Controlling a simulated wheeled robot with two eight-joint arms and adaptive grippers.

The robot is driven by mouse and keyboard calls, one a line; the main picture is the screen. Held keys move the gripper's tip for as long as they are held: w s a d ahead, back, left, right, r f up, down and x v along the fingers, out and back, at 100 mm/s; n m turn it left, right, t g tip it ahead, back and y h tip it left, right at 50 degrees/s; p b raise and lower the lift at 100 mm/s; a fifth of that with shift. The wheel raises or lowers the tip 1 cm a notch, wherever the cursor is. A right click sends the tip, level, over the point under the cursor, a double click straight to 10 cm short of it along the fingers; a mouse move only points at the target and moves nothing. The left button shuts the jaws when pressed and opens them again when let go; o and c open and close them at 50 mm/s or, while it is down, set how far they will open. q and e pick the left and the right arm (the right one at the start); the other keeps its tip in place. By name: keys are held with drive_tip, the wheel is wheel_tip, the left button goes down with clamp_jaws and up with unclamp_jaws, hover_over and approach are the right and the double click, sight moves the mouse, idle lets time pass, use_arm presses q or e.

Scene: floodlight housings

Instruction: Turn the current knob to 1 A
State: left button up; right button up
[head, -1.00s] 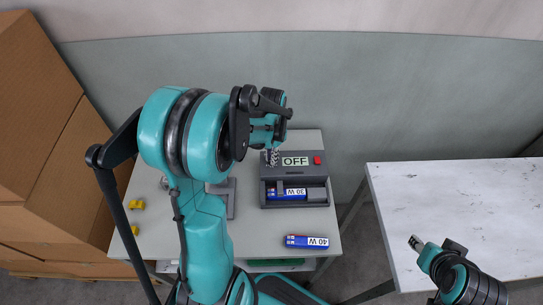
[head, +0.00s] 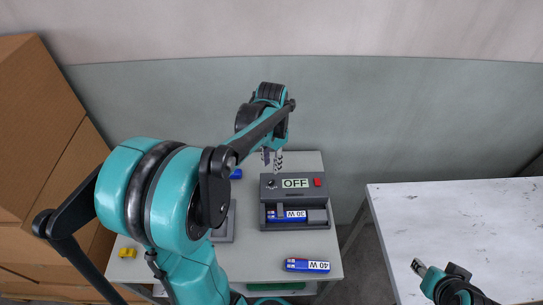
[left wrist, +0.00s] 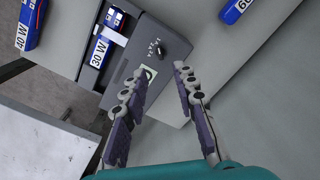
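The grey power unit (head: 322,214) stands on the table, with a lit display (head: 295,183) reading OFF and a red button (head: 317,182). The dark current knob (head: 271,184) is on its top left; in the left wrist view the knob (left wrist: 167,51) has small marks beside it, too small to read. My left gripper (head: 272,161) shows above and behind the unit's left back corner. In the left wrist view the left gripper (left wrist: 158,80) has its fingers apart and nothing between them, the knob just beyond the tips.
A blue 30 W module (head: 287,216) lies in the unit's front slot. A blue 40 W module (head: 307,265) lies loose in front. A grey holder (head: 224,228) and a yellow piece (head: 127,252) are left. A white table (head: 460,225) stands right, cardboard boxes (head: 40,150) left.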

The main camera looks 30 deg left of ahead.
use_arm(q)
drive_tip(key=shift+r, duration=1.65)
drive_tip(key=s+d+n+t, duration=0.2)
drive_tip(key=s+d+t, duration=0.5)
drive_tip(key=s+d, duration=0.3)
drive_tip(key=d, duration=0.3)
drive_tip(key=shift+s+r, duration=0.15)
drive_tip(key=shift+r, duration=0.15)
